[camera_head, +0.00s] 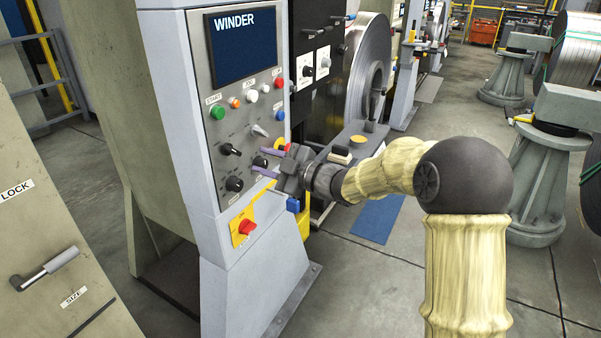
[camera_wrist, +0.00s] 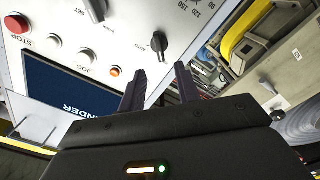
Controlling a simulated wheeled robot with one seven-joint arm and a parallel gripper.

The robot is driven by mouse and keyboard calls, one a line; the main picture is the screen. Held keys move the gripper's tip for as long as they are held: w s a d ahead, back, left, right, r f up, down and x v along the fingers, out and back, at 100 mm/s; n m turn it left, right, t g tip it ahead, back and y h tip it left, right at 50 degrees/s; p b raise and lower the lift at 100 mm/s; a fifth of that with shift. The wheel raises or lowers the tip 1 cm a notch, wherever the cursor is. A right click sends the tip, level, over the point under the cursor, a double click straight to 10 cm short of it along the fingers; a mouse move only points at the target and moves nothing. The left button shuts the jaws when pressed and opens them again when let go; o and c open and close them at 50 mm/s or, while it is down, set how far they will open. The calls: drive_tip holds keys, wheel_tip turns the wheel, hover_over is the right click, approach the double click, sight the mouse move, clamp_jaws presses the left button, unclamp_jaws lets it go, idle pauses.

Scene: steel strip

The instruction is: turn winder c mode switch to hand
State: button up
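The winder control panel (camera_head: 215,165) is on the grey post, below a dark WINDER screen. A black rotary knob (camera_head: 230,150) sits below the green start button. In the wrist view this knob (camera_wrist: 159,42) has an AUTO label beside it; no HAND label is readable, and its exact pointer direction is unclear. My gripper (camera_head: 268,162) is in front of the panel, right of the knob in the head view. In the wrist view my gripper (camera_wrist: 159,82) is open and empty, and the knob appears beyond the gap between its fingertips, apparently untouched.
Another black knob (camera_head: 235,184) is below. A grey lever switch (camera_head: 259,131) and a row of buttons, including the red stop (camera_head: 279,83), are above. A red emergency button (camera_head: 247,227) on a yellow plate is lower. A steel coil (camera_head: 369,65) stands behind.

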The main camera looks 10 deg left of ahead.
drive_tip(key=v, duration=0.9)
drive_tip(key=shift+d, duration=0.3)
drive_tip(key=shift+s, duration=0.1)
drive_tip(key=s+d+f+m+t+h, duration=0.1)
drive_tip(key=d+f+m+t+h, duration=0.1)
drive_tip(key=d+f+m+h, duration=0.45)
drive_tip(key=s+d+f+m+t+h, duration=0.1)
drive_tip(key=d+f+m+h, duration=0.3)
drive_tip(key=d+m+h, duration=0.5)
drive_tip(key=s+d+f+m+g+h, duration=0.1)
drive_tip(key=s+d+f+m+g, duration=0.25)
drive_tip(key=s, duration=0.65)
drive_tip(key=s+d+f+m+g, duration=0.3)
drive_tip(key=s+f+m+g, duration=0.1)
drive_tip(key=s, duration=0.6)
drive_tip(key=w+p+v, duration=0.2)
drive_tip(key=p+v, duration=0.8)
drive_tip(key=w+r+p+v, duration=0.1)
drive_tip(key=w+p+v, duration=0.1)
drive_tip(key=p+v, duration=0.8)
drive_tip(key=shift+w, duration=0.15)
